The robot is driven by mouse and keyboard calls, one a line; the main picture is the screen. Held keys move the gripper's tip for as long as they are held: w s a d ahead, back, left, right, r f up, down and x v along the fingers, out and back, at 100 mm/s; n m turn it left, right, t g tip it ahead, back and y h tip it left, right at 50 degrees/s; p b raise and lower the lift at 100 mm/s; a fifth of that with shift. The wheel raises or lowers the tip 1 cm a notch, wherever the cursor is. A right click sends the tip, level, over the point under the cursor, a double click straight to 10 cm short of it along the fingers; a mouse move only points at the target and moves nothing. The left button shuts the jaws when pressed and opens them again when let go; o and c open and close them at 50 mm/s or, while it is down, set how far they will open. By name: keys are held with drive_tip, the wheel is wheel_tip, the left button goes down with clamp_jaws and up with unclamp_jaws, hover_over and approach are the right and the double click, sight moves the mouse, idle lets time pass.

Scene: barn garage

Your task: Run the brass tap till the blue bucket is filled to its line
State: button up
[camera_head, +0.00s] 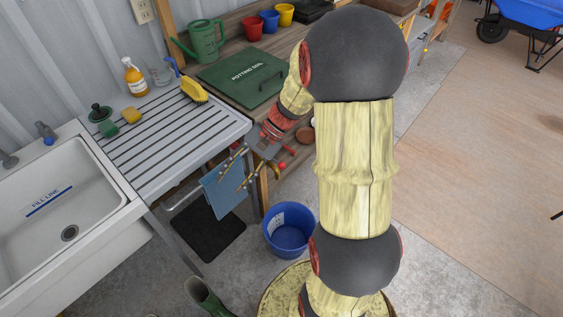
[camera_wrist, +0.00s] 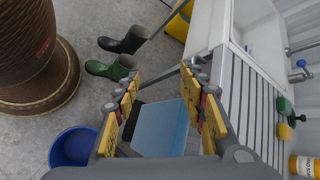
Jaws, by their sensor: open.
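The blue bucket (camera_head: 289,241) stands upright on the floor, right of the drainer; it also shows in the wrist view (camera_wrist: 72,147). A pale label shows inside its wall; I cannot tell whether it holds water. My gripper (camera_head: 231,168) is open beside the drainer's front edge, near a hanging light blue cloth (camera_head: 221,194). In the wrist view the cloth (camera_wrist: 160,127) shows between the fingers, with no grip visible. A grey tap with a blue mark (camera_head: 45,132) is behind the white sink (camera_head: 100,215). A "FILL LINE" strip (camera_head: 50,201) is inside the sink.
A ribbed drainer (camera_head: 165,150) holds a yellow brush (camera_head: 193,90) and a soap bottle (camera_head: 134,77).

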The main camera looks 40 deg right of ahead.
drive_tip(key=w+d+f+m+t+y+p, duration=0.2)
drive_tip(key=w+d+f+m+t+y, duration=0.15)
drive_tip(key=d+f+m, duration=0.35)
drive_tip(key=m+t+h+p, duration=0.4)
drive_tip(key=m+t+h, duration=0.4)
drive_tip(key=m+t, duration=0.4)
approach(282, 166)
drive_tip(key=w+f, duration=0.2)
drive_tip(key=w, duration=0.2)
drive_tip(key=x, duration=0.4)
drive_tip(key=b+x, duration=0.1)
drive_tip(key=x, duration=0.1)
drive_tip(key=shift+w+r, duration=0.3)
drive_tip(key=shift+w, duration=0.1)
drive_tip(key=shift+a, duration=0.1)
drive_tip(key=shift+c, duration=1.4)
drive_tip(key=c, duration=0.7)
clamp_jaws()
